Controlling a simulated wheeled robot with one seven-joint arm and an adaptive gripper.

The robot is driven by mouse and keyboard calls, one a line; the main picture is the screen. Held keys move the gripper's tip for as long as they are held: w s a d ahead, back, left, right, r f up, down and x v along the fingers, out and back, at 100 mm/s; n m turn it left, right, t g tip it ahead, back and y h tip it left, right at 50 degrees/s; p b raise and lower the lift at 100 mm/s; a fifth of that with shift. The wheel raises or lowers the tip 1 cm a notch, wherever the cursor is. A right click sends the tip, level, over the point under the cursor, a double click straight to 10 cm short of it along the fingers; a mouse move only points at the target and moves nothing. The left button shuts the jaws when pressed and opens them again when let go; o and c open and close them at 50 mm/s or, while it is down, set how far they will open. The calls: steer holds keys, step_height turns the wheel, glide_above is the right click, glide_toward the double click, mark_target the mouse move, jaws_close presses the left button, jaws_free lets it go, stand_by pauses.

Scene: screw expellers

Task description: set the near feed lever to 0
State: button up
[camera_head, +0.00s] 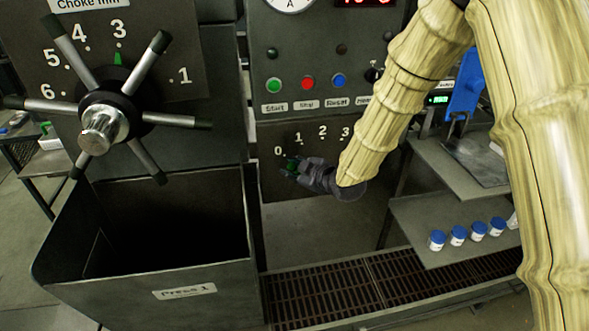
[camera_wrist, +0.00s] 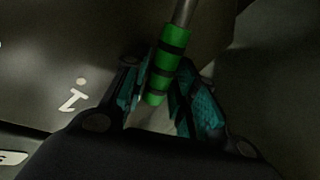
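The near feed lever shows in the wrist view as a grey rod ending in a green handle with black bands (camera_wrist: 165,66). My gripper (camera_wrist: 163,80) has one finger on each side of this handle and appears closed on it. In the head view, my gripper (camera_head: 291,170) is at the press's lower panel, just below the 0 and 1 marks of the feed scale (camera_head: 311,138). Only a bit of the green handle (camera_head: 292,164) shows there. My gripper hides the rest of the lever, so its exact setting is hard to tell. A tilted 1 lies left of the handle in the wrist view.
Start, stop and reset buttons (camera_head: 308,83) sit above the feed scale. A shelf (camera_head: 430,225) with several blue-capped jars is at the right, above floor grating (camera_head: 330,295).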

steer(key=v, duration=1.2)
steer(key=shift+f, duration=0.1)
steer(key=s+d+f+m+g+h, duration=0.1)
steer(key=s+d+f+m+h, duration=0.15)
steer(key=s+f, duration=0.4)
steer(key=s+d+f+m+g+h, duration=0.1)
steer(key=s+d+f+m+g, duration=0.15)
steer(key=f, duration=0.75)
steer(key=s+d+f+m+g+h, duration=0.1)
steer(key=s+d+f+m, duration=0.3)
steer(key=f, duration=0.4)
steer(key=s+d+f+m+g+h, duration=0.1)
steer(key=s+d+f+m+g, duration=0.1)
steer(key=s+f, duration=0.3)
steer(key=s+d+f+m+g+h, duration=0.1)
steer(key=s+d+f, duration=0.3)
steer(key=s, duration=0.9)
steer(key=s+d+f+m+g+h, duration=0.2)
steer(key=s+d+f+m+g, duration=0.1)
steer(key=s, duration=0.6)
step_height(320, 180, down, 3)
steer(key=shift+s+r+m, duration=0.1)
steer(key=shift+s+m, duration=0.2)
steer(key=shift+m, duration=0.2)
